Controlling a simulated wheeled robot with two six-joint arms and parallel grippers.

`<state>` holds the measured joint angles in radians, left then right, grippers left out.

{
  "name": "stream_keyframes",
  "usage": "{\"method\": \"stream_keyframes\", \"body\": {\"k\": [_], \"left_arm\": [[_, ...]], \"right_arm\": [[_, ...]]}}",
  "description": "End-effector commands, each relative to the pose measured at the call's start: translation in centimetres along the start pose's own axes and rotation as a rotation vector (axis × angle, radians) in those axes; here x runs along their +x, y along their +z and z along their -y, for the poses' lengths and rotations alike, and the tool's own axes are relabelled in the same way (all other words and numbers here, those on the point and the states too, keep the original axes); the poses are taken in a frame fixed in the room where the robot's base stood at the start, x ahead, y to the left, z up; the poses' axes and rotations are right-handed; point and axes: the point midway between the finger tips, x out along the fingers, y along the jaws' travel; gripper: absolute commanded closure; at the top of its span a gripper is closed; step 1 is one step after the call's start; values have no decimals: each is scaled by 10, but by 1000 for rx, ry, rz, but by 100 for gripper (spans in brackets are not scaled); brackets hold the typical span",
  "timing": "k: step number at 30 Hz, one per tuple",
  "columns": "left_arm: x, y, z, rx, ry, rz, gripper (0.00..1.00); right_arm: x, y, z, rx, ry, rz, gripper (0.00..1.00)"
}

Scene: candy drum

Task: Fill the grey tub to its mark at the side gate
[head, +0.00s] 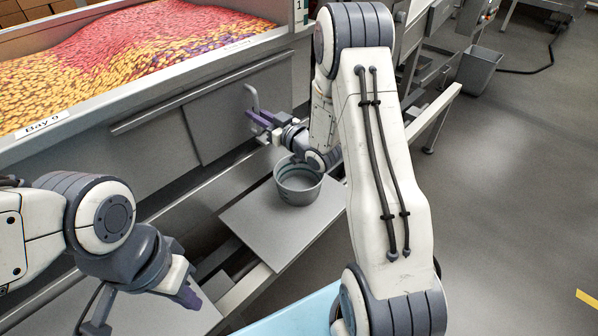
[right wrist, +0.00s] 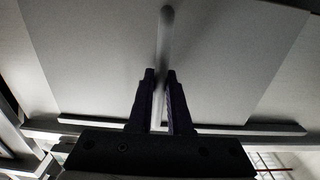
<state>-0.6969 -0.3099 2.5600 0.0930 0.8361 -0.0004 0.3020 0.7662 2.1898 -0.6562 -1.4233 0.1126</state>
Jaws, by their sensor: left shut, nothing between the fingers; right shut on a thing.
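The grey tub (head: 298,188) stands upright on a grey shelf (head: 265,228) below the side gate. Its visible inside shows grey wall with a darker band and no candy; its bottom is partly hidden. The side gate (head: 215,118) is a grey panel on the bin's front wall with an upright bar handle (head: 252,97). My right gripper (head: 257,121) is shut on that handle, above and left of the tub. In the right wrist view the handle (right wrist: 167,35) runs up between the fingers (right wrist: 160,76). My left gripper (head: 186,289) is shut and empty at lower left, away from the tub.
The bin (head: 150,112) behind the gate holds red, yellow and some purple candy. Its label reads "Bay 9" (head: 43,124). My right arm covers the area right of the tub. Another grey container (head: 478,72) stands on the floor at upper right. Open floor lies on the right.

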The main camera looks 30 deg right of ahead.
Motion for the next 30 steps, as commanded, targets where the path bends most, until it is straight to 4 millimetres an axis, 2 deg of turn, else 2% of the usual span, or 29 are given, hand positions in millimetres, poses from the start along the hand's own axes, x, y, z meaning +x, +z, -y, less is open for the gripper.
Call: {"method": "stream_keyframes", "body": {"k": [3, 15, 20, 30], "left_arm": [[3, 0, 0, 0, 0, 0, 100], [11, 1, 1, 0, 0, 0, 100], [12, 1, 1, 0, 0, 0, 100], [12, 1, 1, 0, 0, 0, 100]], "right_arm": [[0, 2, 17, 3, -8, 2, 100], [0, 1, 65, 1, -9, 2, 100], [0, 1, 73, 0, -6, 1, 100], [-1, 1, 73, 1, -3, 2, 100]]}}
